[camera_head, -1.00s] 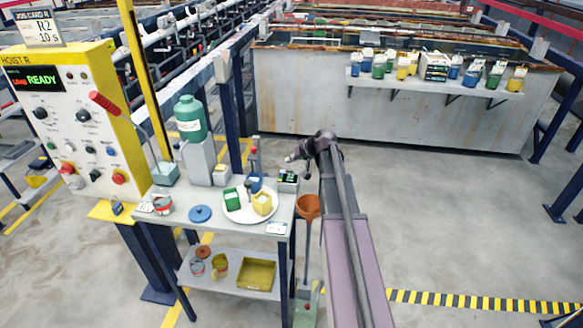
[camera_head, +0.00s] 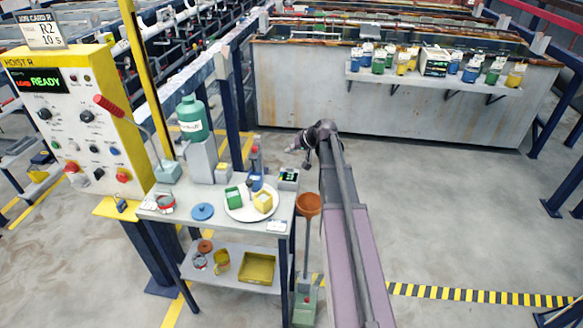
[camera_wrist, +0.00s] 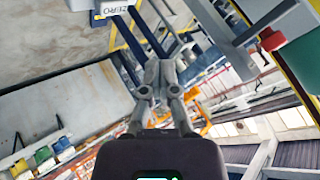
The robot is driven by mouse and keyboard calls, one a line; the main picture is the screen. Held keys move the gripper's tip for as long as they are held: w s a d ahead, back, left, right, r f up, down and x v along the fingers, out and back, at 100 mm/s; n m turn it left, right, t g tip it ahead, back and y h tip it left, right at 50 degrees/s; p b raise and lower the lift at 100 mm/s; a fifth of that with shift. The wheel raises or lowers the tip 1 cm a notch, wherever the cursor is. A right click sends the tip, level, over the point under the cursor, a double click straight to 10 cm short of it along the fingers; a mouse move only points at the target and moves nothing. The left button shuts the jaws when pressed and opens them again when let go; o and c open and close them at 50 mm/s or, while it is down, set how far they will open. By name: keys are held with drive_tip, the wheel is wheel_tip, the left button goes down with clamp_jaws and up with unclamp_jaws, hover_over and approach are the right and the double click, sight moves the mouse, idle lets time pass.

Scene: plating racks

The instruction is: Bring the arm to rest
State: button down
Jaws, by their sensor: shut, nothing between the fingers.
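My gripper (camera_head: 297,148) hangs in the air at the end of my raised arm, just beyond the back right corner of the small grey table (camera_head: 180,216). It points left and is apart from everything around it. In the wrist view its fingers (camera_wrist: 160,72) are together with nothing between them. The wrist view is tilted, with racks and rails beyond the fingertips.
The table holds a green bottle (camera_head: 193,118), a white plate (camera_head: 235,212) with green and yellow containers, and a blue lid (camera_head: 202,212). A yellow control panel (camera_head: 95,150) stands left. A shelf of jars (camera_head: 435,81) is behind. Floor on the right is clear.

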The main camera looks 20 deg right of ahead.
idle(0.4)
drive_tip(key=shift+a, duration=0.2)
drive_tip(key=s+a+r+n+g+h+p, duration=0.1)
drive_tip(key=s+a+g+p, duration=0.1)
drive_tip(key=s+a, duration=0.5)
drive_tip(key=s+a+r+g+h+p, duration=0.2)
drive_tip(key=s+a+p, duration=0.3)
drive_tip(key=s, duration=0.5)
drive_tip(key=s+a+r+n+g+h+p, duration=0.1)
drive_tip(key=s+a+r+g+p, duration=0.1)
drive_tip(key=s+a, duration=0.6)
drive_tip(key=shift+s+a+r+n+g+h+p, duration=0.2)
drive_tip(key=shift+a+r+n+g+h+p, duration=0.15)
drive_tip(key=shift+a+g+p, duration=0.65)
drive_tip(key=shift+d+f, duration=0.1)
drive_tip(key=shift+f, duration=0.15)
